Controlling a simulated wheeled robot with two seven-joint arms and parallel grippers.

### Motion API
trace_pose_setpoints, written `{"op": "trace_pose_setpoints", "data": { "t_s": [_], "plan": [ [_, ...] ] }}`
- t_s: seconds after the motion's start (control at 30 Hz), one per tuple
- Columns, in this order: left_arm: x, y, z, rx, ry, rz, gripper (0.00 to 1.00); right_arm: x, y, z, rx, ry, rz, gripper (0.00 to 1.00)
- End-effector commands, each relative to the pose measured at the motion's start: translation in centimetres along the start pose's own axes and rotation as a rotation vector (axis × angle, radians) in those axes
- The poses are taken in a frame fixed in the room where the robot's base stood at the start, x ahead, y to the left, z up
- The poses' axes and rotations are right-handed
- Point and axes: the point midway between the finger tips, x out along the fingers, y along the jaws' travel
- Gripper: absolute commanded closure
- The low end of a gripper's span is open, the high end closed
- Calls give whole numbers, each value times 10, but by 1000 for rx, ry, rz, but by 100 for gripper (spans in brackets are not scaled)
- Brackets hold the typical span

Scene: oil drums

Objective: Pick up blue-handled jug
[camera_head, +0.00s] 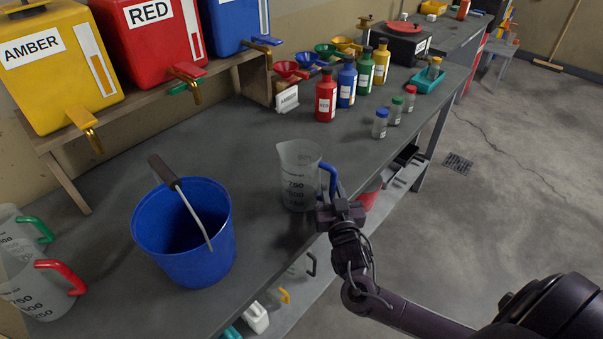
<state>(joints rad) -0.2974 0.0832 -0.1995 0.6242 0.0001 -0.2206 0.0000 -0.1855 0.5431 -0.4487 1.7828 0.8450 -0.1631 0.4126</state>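The clear measuring jug (298,180) with a blue handle (330,178) stands upright near the front edge of the grey workbench. Its handle is on the right side of the jug. My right gripper (330,205) is right at the lower part of the handle, and its fingers overlap the handle in the picture. The wrist hides the fingertips, so I cannot tell whether they are closed on it. My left gripper is not in view.
A blue bucket (185,262) with a raised handle stands left of the jug. Jugs with red (62,275) and green (36,228) handles stand at far left. Several bottles (326,97) and small jars (380,124) stand behind the jug. Labelled drums (150,40) sit on a shelf.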

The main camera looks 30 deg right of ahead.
Motion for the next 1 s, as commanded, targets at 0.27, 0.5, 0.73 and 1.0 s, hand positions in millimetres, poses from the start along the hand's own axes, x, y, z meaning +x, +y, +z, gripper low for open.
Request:
{"op": "trace_pose_setpoints", "data": {
  "t_s": [0.27,0.5,0.73,1.0],
  "plan": [
    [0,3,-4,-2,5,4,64,2,0,1,0,0,-1,82],
    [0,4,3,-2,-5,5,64,1,0,1,-1,0,0,100],
    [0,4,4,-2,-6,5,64,1,0,0,0,1,0,100],
    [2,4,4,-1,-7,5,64,2,0,-16,1,2,0,100]
  ]
}}
